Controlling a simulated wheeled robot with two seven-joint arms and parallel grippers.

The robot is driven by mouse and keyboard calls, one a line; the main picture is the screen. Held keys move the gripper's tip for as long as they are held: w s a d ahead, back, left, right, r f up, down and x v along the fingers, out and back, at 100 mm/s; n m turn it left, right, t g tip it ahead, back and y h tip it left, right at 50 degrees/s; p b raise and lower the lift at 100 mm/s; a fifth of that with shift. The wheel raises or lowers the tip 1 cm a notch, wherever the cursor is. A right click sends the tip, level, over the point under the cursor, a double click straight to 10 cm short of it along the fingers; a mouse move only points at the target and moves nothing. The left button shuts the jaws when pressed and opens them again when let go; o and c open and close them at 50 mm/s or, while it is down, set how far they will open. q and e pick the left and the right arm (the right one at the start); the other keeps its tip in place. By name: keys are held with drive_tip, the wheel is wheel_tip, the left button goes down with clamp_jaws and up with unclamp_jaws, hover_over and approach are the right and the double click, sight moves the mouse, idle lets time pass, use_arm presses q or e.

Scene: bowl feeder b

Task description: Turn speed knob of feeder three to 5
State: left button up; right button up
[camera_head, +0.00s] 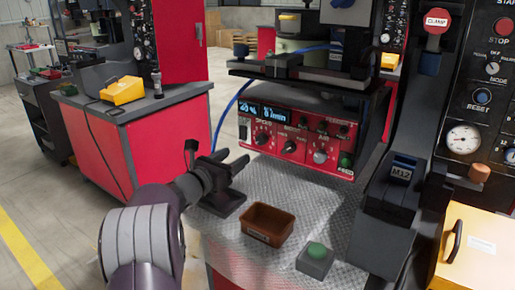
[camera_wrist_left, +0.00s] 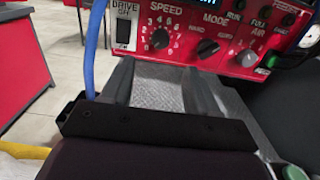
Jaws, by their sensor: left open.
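The feeder's red control panel (camera_head: 300,135) sits under the machine on the metal table. Its speed knob (camera_head: 262,138) is a dark round knob at the panel's left, below a lit display. In the left wrist view the speed knob (camera_wrist_left: 160,38) shows with numbers around it. Its exact setting is too small to tell. My left gripper (camera_head: 222,157) is open and empty, in front of and left of the panel, apart from the knob. In the left wrist view its fingers (camera_wrist_left: 158,88) point toward the panel, below the speed knob. My right gripper is not in view.
A mode knob (camera_wrist_left: 208,47) and a grey knob (camera_wrist_left: 247,58) sit right of the speed knob. A brown bin (camera_head: 268,222) and a green button box (camera_head: 316,258) stand on the table. A blue cable (camera_head: 228,112) hangs left of the panel.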

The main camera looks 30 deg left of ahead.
use_arm(q)
drive_tip(key=p, duration=0.5)
approach(260, 140)
drive_tip(key=w, duration=0.7)
drive_tip(key=shift+w+d, duration=0.15)
drive_tip(key=shift+w, duration=0.6)
drive_tip(key=shift+c, duration=0.3)
drive_tip(key=c, duration=1)
